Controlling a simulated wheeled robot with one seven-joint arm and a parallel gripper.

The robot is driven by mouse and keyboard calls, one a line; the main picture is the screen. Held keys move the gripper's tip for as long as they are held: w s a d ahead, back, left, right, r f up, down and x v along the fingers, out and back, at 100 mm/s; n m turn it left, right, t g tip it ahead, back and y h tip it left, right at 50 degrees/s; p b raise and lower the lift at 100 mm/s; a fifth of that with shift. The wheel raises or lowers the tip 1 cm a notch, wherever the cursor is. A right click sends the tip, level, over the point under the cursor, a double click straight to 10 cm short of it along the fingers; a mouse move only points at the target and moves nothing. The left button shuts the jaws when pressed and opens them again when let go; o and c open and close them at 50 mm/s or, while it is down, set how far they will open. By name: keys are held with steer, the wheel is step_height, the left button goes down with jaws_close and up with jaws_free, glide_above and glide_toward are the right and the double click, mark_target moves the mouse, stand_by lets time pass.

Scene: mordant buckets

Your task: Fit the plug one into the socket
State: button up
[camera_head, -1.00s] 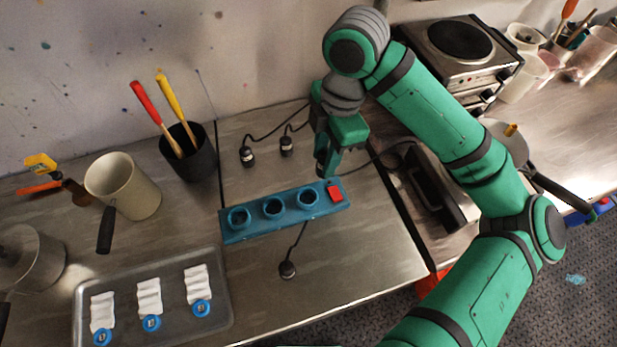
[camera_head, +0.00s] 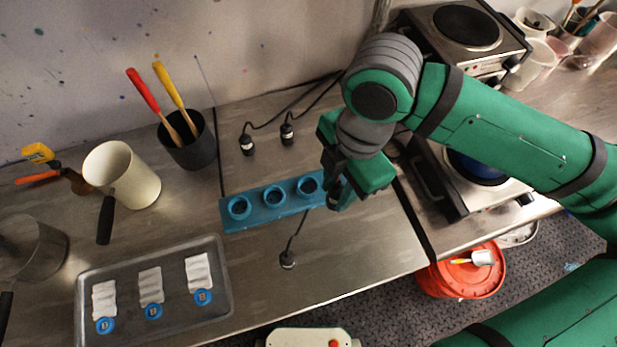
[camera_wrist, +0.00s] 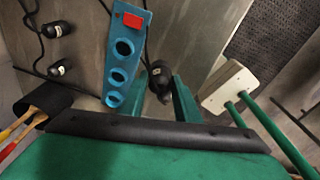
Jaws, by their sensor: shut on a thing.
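The blue power strip (camera_head: 255,212) lies on the metal counter with three round sockets in a row. Its red switch (camera_wrist: 133,20) shows in the wrist view and is hidden by my gripper in the head view. My gripper (camera_head: 338,195) is above the switch end of the strip. In the wrist view my gripper (camera_wrist: 163,85) is shut on a black plug (camera_wrist: 160,80), held beside the strip, apart from the sockets. The plugs' markings are too small to read.
A metal tray (camera_head: 222,300) with white strips and blue tags lies front left. A beige pot (camera_head: 122,172) and a black utensil cup (camera_head: 188,142) stand at the left. A hot plate (camera_head: 480,170) is at the right. An orange bucket (camera_head: 462,285) stands below the counter edge.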

steer(key=w+a+f, duration=0.1)
steer(key=w+f, duration=0.1)
steer(key=w+a+f, duration=0.2)
steer(key=w, duration=0.1)
steer(key=w+a+f, duration=0.2)
steer(key=f, duration=0.1)
steer(key=shift+w+f, duration=0.1)
steer(key=shift+w, duration=0.15)
steer(key=f, duration=0.3)
steer(key=shift+w, duration=0.3)
steer(key=shift+a+f, duration=0.1)
steer(key=shift+f, duration=0.3)
steer(key=shift+f, duration=0.2)
steer(key=o, duration=1.1)
steer(key=shift+r, duration=0.1)
